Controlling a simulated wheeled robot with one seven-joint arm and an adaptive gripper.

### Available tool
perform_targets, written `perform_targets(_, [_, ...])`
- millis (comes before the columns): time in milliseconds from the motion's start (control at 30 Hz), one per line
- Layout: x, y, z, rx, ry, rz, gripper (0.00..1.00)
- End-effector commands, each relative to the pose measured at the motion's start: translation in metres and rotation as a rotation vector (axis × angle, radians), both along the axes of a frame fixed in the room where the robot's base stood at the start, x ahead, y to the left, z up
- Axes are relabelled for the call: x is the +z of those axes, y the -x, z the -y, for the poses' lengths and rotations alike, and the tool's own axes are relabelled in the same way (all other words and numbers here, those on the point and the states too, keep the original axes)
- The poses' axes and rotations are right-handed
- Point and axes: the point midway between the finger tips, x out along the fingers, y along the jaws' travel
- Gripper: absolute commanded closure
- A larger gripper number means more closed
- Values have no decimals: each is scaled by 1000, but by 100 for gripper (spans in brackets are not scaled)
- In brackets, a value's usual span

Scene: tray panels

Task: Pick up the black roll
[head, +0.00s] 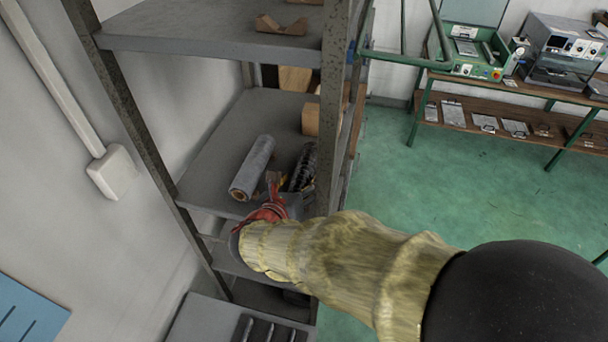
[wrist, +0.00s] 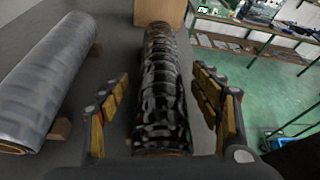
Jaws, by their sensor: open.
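The black roll (wrist: 162,85) is shiny and dark, and lies lengthwise ahead in the wrist view. In the head view the black roll (head: 303,167) lies on the middle shelf near the right post, partly hidden by my gripper and the post. My gripper (wrist: 160,98) is open, with one yellow-padded finger on each side of the roll's near part. A gap shows between each finger and the roll. In the head view my gripper (head: 281,188) is at the shelf's front edge, its fingers partly unclear.
A grey roll (head: 252,168) lies left of the black roll, on small supports in the wrist view. A wooden block (head: 311,119) stands behind. The rack's metal post (head: 330,110) is close on the right. An upper shelf (head: 215,32) is overhead.

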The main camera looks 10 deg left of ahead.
Motion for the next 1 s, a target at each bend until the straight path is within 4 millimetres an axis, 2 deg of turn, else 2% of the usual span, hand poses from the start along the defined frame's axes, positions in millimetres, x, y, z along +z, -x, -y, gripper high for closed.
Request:
perform_targets(133, [-5,-12,3,0,-1,0,36])
perform_targets(400, [-5,-13,3,1,-1,0,37])
perform_targets(1000, [-5,-13,3,1,-1,0,71])
